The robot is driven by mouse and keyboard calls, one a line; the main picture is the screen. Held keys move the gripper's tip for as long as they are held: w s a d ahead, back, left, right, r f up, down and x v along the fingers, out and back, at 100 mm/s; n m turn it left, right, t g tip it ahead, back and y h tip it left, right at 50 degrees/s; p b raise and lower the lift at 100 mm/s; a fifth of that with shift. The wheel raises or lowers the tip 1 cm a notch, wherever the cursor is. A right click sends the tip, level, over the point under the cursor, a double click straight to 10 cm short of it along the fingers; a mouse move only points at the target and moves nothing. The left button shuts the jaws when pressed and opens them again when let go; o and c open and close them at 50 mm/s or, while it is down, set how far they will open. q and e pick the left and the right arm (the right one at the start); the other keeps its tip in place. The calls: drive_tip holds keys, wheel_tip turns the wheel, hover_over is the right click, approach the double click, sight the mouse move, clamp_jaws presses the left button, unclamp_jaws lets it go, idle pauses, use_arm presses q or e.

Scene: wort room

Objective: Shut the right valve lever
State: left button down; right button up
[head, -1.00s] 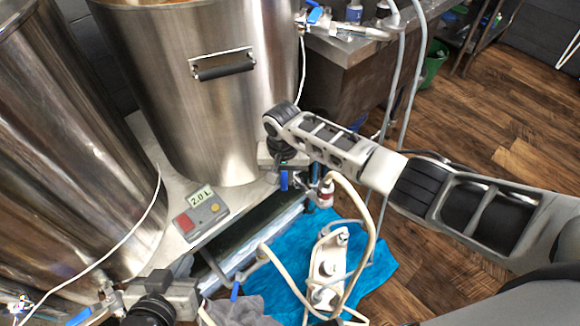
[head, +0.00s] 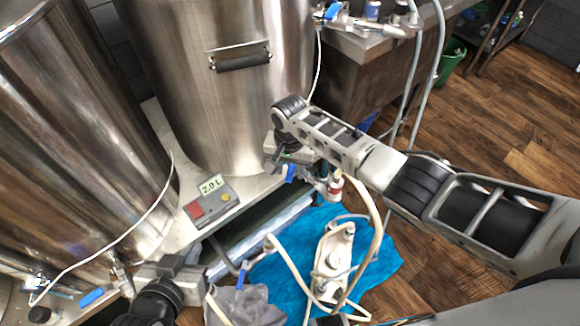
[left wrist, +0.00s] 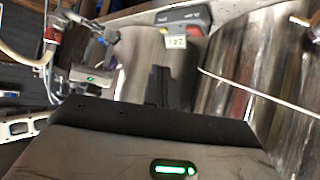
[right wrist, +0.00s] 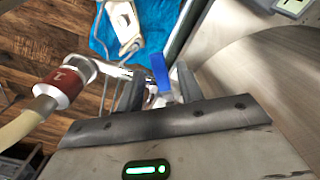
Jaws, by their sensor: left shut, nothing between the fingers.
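The right valve lever (head: 290,172) is a blue handle on the valve low at the front of the middle steel kettle (head: 225,110). My right gripper (head: 281,158) is at this valve, pointing down, and partly hides it. In the right wrist view the blue lever (right wrist: 160,72) stands between the two spread fingers (right wrist: 158,92); I cannot tell whether either touches it. My left gripper (head: 172,266) is low at the left, in front of the left kettle (head: 70,130). Its fingers (left wrist: 158,86) are together and empty in the left wrist view.
A hose with a red-collared fitting (right wrist: 62,85) hangs beside the valve. A grey meter (head: 210,205) sits on the bench. A pump (head: 333,262) lies on a blue cloth (head: 378,262) on the floor. Another blue lever (head: 92,296) is near the left kettle.

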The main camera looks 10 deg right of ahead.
sight(290, 173)
use_arm(q)
drive_tip(key=shift+w+r, duration=0.1)
drive_tip(key=shift+r, duration=0.05)
use_arm(e)
drive_tip(key=shift+r, duration=0.2)
use_arm(q)
drive_tip(key=p, duration=0.1)
drive_tip(key=r+p, duration=0.1)
drive_tip(key=p, duration=0.1)
drive_tip(key=shift+a, duration=0.25)
use_arm(e)
wheel_tip(290, 173, up, 16)
drive_tip(key=shift+f, duration=0.25)
